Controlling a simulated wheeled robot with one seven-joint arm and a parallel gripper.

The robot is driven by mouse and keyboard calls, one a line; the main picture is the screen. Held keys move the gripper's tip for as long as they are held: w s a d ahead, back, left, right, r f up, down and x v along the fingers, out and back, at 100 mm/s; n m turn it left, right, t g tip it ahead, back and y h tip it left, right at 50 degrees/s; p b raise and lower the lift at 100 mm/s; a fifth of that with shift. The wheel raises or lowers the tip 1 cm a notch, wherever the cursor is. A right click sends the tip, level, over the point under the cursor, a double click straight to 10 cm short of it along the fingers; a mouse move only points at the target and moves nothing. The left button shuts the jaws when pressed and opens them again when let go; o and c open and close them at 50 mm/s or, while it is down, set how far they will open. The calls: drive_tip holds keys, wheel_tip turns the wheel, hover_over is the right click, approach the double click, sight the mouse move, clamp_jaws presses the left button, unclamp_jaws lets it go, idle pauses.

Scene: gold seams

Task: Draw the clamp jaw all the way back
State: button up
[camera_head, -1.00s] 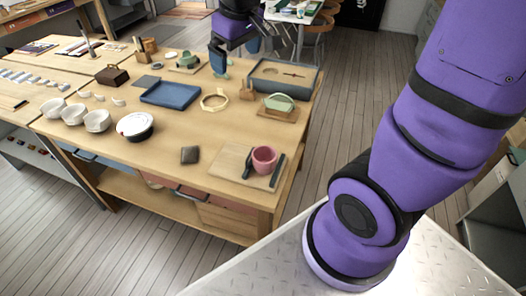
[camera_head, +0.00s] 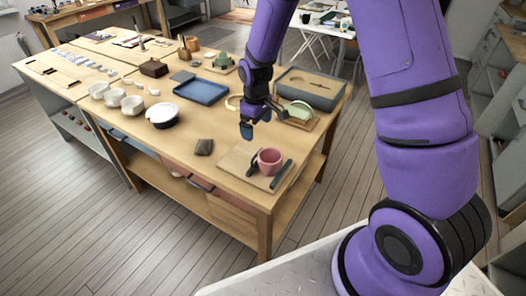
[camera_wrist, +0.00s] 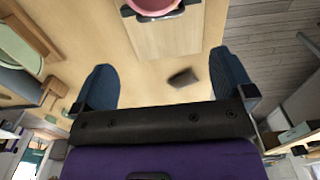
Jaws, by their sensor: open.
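The clamp is a light wooden board (camera_head: 235,161) at the table's near right corner, with a pink cup (camera_head: 270,160) between two dark jaws. One dark jaw (camera_head: 281,174) is a longer bar to the right of the cup; the other (camera_head: 251,166) is on its left. I cannot tell which jaw slides. My gripper (camera_head: 256,125) hangs above the table behind the clamp, open and empty, apart from it. In the wrist view, the blue fingers of my gripper (camera_wrist: 165,78) are spread wide. The pink cup (camera_wrist: 152,5) and board (camera_wrist: 165,40) are at the top, cut off, with a dark jaw beside the cup.
A small dark block (camera_head: 204,147) lies left of the board. A green-lidded dish (camera_head: 299,110) and a grey tray (camera_head: 318,85) stand behind. The table's middle front is clear.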

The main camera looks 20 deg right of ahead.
wheel_tip(320, 180, down, 11)
drive_tip(key=shift+r, duration=0.15)
idle(0.4)
drive_tip(key=c, duration=1.1)
drive_tip(key=w+a, duration=0.2)
drive_tip(key=w, duration=0.1)
drive_tip(key=w+a, duration=0.2)
drive_tip(key=w, duration=0.1)
drive_tip(key=w+a, duration=0.2)
drive_tip(key=w, duration=0.1)
drive_tip(key=shift+w+a, duration=0.2)
drive_tip(key=shift+a, duration=0.2)
drive_tip(key=shift+r, duration=0.1)
drive_tip(key=o, duration=1.1)
drive_tip(key=shift+w+a, duration=0.1)
wheel_tip(320, 180, up, 11)
